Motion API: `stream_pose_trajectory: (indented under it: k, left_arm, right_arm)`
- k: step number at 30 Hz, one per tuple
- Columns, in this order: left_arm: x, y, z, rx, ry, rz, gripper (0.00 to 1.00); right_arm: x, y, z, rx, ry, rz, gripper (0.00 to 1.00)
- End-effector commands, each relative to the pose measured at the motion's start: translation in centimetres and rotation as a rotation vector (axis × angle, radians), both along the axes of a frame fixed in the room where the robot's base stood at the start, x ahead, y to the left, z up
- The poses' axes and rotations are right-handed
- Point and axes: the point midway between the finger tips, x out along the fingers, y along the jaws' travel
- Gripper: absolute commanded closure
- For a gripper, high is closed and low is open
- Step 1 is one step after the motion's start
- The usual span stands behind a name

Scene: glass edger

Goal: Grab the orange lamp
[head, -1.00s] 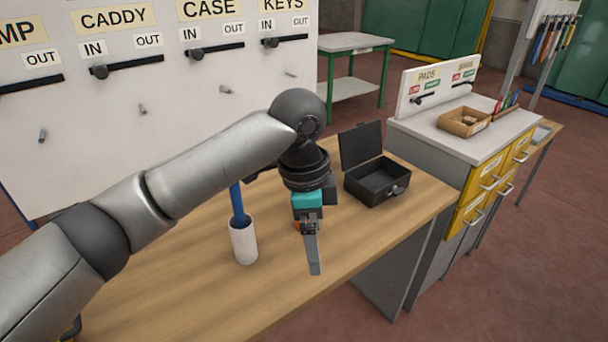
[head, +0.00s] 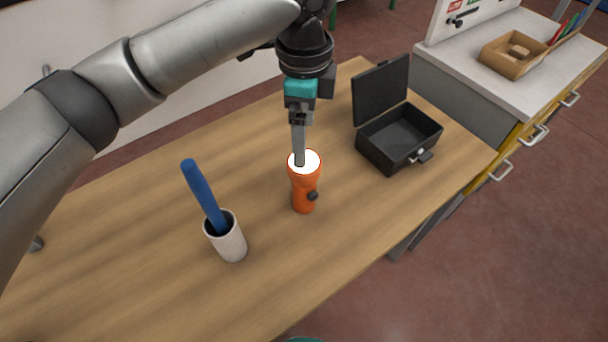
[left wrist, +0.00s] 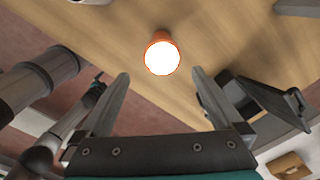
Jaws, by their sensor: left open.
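The orange lamp (head: 304,190) stands upright on the wooden table, with a bright white top and a dark knob on its side. My left gripper (head: 299,160) is above and just behind it in the head view. In the left wrist view the lamp (left wrist: 162,56) shows ahead of the two spread fingers (left wrist: 160,88), with nothing between them. The left gripper is open and empty. My right gripper is not clearly in view.
A white cup (head: 226,240) holding a blue rod (head: 203,196) stands left of the lamp. An open black case (head: 398,138) sits to the right. The wooden table (head: 130,270) is clear at front left. A grey cabinet with a cardboard tray (head: 512,62) is at back right.

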Motion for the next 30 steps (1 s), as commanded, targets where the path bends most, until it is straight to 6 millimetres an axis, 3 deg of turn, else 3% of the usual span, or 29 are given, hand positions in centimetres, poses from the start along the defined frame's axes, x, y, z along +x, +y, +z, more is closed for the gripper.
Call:
stream_pose_trajectory:
  k: [3,7,16,24,30]
  left_arm:
    - [0.0,0.1,-2.9,0.003,0.004,0.003,0.00]
    - [0.0,0.0,-5.1,0.001,0.002,0.001,0.00]
    - [0.1,0.0,-7.5,0.000,0.001,0.003,0.00]
    - [0.2,0.0,-11.3,0.001,0.000,0.002,0.00]
    - [0.3,0.0,-11.7,0.000,-0.002,0.001,0.00]
  right_arm:
    - [-0.6,0.1,-0.3,0.001,0.009,0.000,0.00]
    - [-0.5,0.1,-0.4,0.001,0.009,0.000,0.00]
    - [0.1,0.1,-0.5,0.001,-0.001,0.000,0.00]
    - [0.3,0.1,-0.7,0.002,-0.006,0.000,0.00]
    - [0.3,0.1,-0.7,0.002,-0.007,0.000,0.00]
